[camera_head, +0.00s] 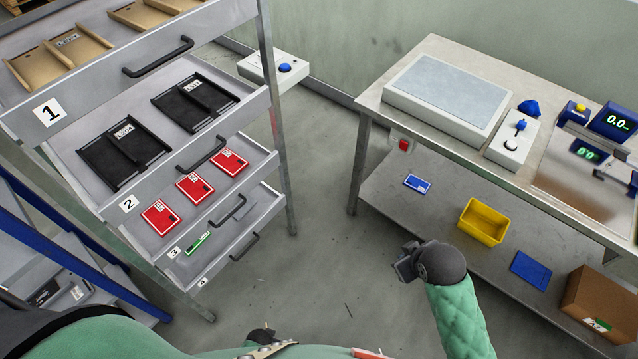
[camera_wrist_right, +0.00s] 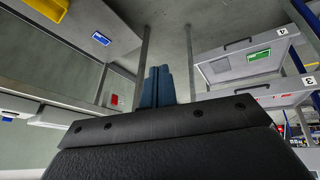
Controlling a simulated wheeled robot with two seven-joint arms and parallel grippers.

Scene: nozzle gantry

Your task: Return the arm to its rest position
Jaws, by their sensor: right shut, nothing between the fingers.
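My right arm, in a green sleeve, comes up from the bottom right of the head view. It ends in a dark wrist and gripper (camera_head: 405,266) over open floor, between the drawer cabinet and the workbench and apart from both. In the right wrist view its blue fingers (camera_wrist_right: 156,87) are together with nothing between them. A green-sleeved part of me lies along the bottom edge of the head view. My left gripper does not show.
The cabinet's drawers (camera_head: 128,204) stand open at the left, holding black trays and red cards. The workbench (camera_head: 432,62) is at the right, with a yellow bin (camera_head: 483,222), blue items and a cardboard box (camera_head: 603,300) on its lower shelf. Floor (camera_head: 325,230) between is clear.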

